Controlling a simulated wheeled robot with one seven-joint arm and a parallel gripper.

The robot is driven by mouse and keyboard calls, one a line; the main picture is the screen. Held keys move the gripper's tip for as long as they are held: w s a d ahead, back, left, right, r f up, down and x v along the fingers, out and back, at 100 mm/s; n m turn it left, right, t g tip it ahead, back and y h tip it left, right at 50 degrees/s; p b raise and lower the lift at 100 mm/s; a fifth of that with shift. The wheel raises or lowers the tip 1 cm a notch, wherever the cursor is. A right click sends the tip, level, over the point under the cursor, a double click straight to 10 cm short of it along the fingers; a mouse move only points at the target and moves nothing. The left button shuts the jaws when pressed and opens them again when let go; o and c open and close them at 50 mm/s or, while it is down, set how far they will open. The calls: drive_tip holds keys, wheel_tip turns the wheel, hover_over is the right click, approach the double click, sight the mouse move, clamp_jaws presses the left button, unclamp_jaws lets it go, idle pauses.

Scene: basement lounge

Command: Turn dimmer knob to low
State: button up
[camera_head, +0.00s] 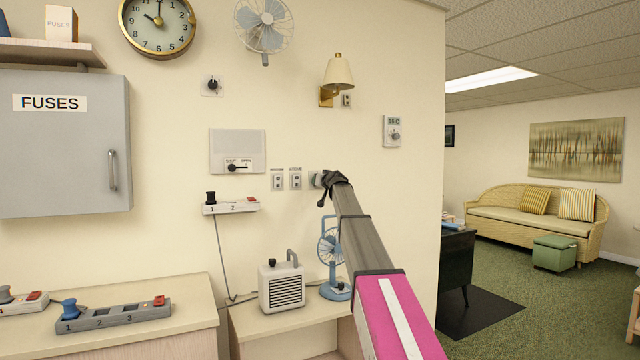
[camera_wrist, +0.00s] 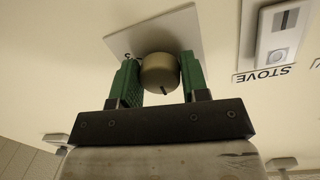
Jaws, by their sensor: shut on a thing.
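A round beige-grey knob (camera_wrist: 158,73) sits on a pale square wall plate (camera_wrist: 180,38), with a dark mark on the knob's rim at the lower side of the wrist view. My gripper (camera_wrist: 157,64) has its green fingers on either side of the knob, shut on it. The plate's lettering is mostly hidden by the left finger, so I cannot read the setting. In the head view, my gripper (camera_head: 328,184) is against the wall beside the plate (camera_head: 315,177) and hides the knob.
A stove switch (camera_wrist: 281,38) is right of the plate in the wrist view. Two small switches (camera_head: 278,181) (camera_head: 295,180) are left of my gripper in the head view. Another dark knob (camera_head: 212,85) and a thermostat (camera_head: 392,131) are higher up. A blue fan (camera_head: 330,245) and heater (camera_head: 281,285) stand below.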

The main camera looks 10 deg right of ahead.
drive_tip(key=o, duration=0.9)
drive_tip(key=shift+s, duration=0.1)
drive_tip(key=v, duration=1)
drive_tip(key=shift+s+d, duration=0.1)
drive_tip(key=shift+s, duration=0.25)
